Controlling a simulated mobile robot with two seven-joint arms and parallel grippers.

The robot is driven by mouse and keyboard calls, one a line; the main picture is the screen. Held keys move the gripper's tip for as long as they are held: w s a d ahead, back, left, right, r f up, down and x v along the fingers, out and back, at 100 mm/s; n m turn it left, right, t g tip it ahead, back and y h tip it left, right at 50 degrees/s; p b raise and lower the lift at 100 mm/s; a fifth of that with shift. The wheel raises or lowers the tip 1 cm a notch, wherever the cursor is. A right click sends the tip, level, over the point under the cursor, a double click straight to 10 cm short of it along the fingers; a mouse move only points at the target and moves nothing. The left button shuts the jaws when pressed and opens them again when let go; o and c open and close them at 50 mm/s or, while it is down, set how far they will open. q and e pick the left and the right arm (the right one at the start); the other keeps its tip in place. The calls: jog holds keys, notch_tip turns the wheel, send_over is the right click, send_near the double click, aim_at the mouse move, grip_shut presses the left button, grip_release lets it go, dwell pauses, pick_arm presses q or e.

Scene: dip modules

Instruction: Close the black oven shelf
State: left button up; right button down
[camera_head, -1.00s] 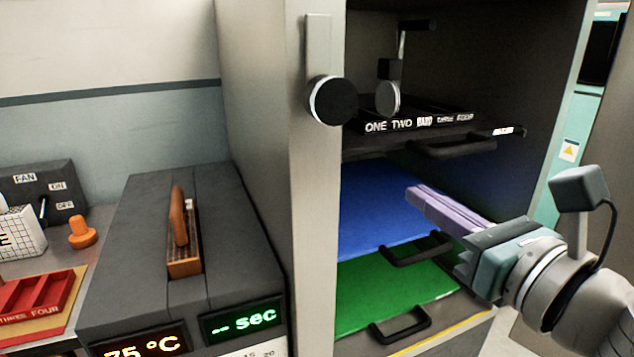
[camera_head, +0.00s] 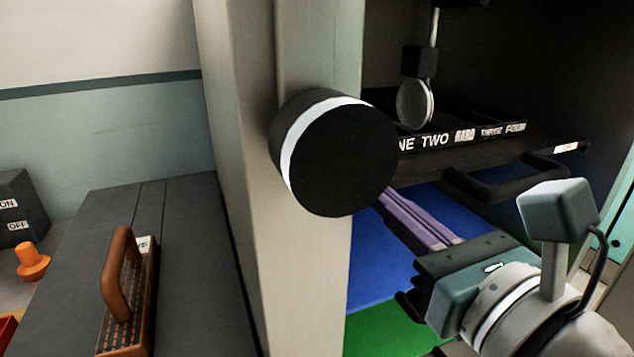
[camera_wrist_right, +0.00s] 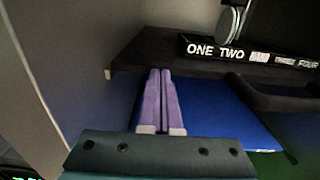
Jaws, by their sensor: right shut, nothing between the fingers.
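The black oven shelf (camera_head: 545,150) is pulled part way out inside the open cabinet, with its black handle (camera_head: 505,185) toward me. A black tray marked ONE, TWO (camera_head: 462,135) stands on it. My right gripper (camera_head: 385,200) is shut and empty, its purple fingers pointing into the cabinet to the left of the handle. In the right wrist view the fingertips (camera_wrist_right: 161,72) appear at the underside of the black shelf's edge (camera_wrist_right: 150,48), above the blue shelf. I cannot tell if they touch it. My left gripper is out of view.
A blue shelf (camera_head: 375,265) and a green shelf (camera_head: 385,335) lie below. The cabinet's left post (camera_head: 300,260) carries a large round black knob (camera_head: 340,160) close to my fingers.

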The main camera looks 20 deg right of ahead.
jog(key=w, duration=0.4)
jog(key=shift+a, duration=0.2)
jog(key=shift+w, duration=0.25)
jog(key=shift+d+f, duration=0.1)
jog(key=shift+f, duration=0.1)
jog(key=shift+s, duration=0.1)
